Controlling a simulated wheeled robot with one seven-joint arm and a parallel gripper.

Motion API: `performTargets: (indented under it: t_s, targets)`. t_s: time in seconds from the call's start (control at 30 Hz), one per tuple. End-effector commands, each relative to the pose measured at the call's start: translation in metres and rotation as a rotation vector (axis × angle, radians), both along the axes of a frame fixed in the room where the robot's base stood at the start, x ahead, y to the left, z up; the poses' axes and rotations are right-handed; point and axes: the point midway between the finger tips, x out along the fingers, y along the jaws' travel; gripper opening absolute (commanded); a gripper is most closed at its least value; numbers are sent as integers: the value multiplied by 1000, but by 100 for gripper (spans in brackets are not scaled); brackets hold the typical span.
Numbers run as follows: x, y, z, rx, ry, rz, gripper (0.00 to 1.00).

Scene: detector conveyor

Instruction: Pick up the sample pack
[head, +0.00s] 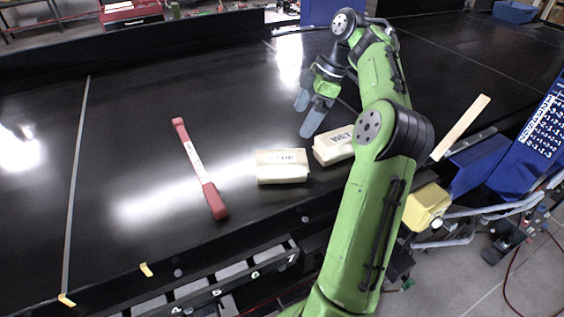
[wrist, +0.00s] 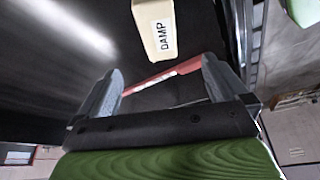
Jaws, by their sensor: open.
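Two cream packs lie side by side on the black conveyor surface; I cannot tell which is meant by the sample pack. The left pack (head: 282,168) carries a label hard to read in the head view. The right pack (head: 335,147) is labelled WET and is partly hidden by my arm. In the wrist view a pack labelled DAMP (wrist: 150,28) lies beyond my fingertips. My gripper (head: 304,115) is open and empty, above and behind the packs. Its spread fingers also show in the wrist view (wrist: 162,70).
A red bar tool (head: 199,167) lies left of the packs; it also shows between my fingers in the wrist view (wrist: 150,80). Numbered slots (head: 235,280) line the near edge. A blue bin (head: 515,12) is far right. The left conveyor surface is clear.

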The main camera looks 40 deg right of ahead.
Motion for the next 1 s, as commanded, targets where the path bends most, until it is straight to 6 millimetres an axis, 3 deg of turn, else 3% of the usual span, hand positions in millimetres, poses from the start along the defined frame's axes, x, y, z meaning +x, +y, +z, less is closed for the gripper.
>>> performTargets:
  t_s: [0.33, 0.73, 1.0]
  targets:
    - [19, 26, -80, 4, 5, -2, 100]
    - [34, 40, -135, 4, 5, -4, 100]
    - [36, 41, -140, 1, 2, -6, 100]
